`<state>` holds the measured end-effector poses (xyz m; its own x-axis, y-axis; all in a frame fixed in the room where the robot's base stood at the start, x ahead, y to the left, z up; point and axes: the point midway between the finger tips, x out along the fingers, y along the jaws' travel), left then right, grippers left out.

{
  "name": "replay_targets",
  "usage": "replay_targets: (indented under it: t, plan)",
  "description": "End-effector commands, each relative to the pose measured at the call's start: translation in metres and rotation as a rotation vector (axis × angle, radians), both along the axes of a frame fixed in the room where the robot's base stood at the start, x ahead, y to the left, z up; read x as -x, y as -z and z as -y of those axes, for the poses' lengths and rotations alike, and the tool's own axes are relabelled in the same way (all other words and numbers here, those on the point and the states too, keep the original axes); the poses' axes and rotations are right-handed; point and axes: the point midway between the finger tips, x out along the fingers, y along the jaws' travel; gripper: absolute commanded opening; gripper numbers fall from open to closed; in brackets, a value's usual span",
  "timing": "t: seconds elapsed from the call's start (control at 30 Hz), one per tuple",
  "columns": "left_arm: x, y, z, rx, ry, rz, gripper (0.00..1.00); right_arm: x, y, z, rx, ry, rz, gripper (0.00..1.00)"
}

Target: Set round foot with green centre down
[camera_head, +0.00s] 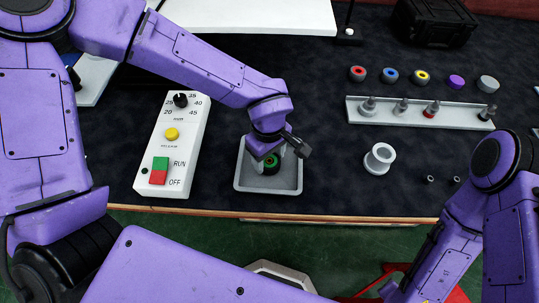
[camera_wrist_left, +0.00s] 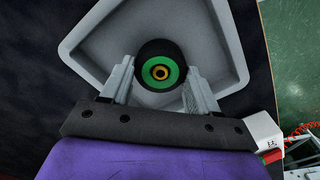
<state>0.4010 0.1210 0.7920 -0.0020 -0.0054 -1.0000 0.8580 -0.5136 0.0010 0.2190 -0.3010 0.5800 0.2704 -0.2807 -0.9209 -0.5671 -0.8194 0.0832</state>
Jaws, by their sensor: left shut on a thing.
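The round foot with the green centre (camera_wrist_left: 160,72) is black-rimmed with a small yellow ring in the middle. My left gripper (camera_wrist_left: 158,92) is shut on it, with a pale finger on either side. In the head view the foot (camera_head: 271,166) shows partly below my left gripper (camera_head: 275,160), over the grey tray (camera_head: 268,187). The tray also shows behind the foot in the left wrist view (camera_wrist_left: 215,25). I cannot tell whether the foot touches the tray floor. My right gripper is out of view; only part of my right arm shows at the lower right.
A control box (camera_head: 172,145) with a dial and buttons stands left of the tray. A white flanged spool (camera_head: 380,158) stands to the right. Behind it are a rack (camera_head: 372,113) with several posts and a row of coloured round feet (camera_head: 390,75). The table's front edge is near.

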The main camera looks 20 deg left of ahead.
Motion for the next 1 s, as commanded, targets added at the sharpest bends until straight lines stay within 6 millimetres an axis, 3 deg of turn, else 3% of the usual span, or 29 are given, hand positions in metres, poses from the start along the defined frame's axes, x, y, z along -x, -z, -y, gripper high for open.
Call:
replay_targets:
  t: [0.07, 0.1, 0.17, 0.2, 0.53, 1.0]
  plan:
    - [0.0, 0.002, 0.0, 0.0, 0.0, -0.001, 0.29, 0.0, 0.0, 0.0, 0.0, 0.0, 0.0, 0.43]
    - [0.0, 0.003, 0.0, 0.001, 0.0, -0.001, 0.64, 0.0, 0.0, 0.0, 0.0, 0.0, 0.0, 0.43]
    - [0.0, 0.003, 0.0, 0.0, 0.0, 0.0, 0.83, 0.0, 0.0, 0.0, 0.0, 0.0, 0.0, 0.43]
    - [0.0, 0.003, 0.0, 0.0, 0.0, 0.0, 0.86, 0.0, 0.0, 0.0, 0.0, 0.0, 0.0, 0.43]
    - [0.0, -0.004, 0.0, 0.001, 0.0, 0.002, 0.86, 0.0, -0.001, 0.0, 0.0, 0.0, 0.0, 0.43]
    - [-0.001, -0.109, 0.0, 0.002, -0.001, 0.002, 0.86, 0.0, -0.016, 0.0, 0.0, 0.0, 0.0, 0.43]
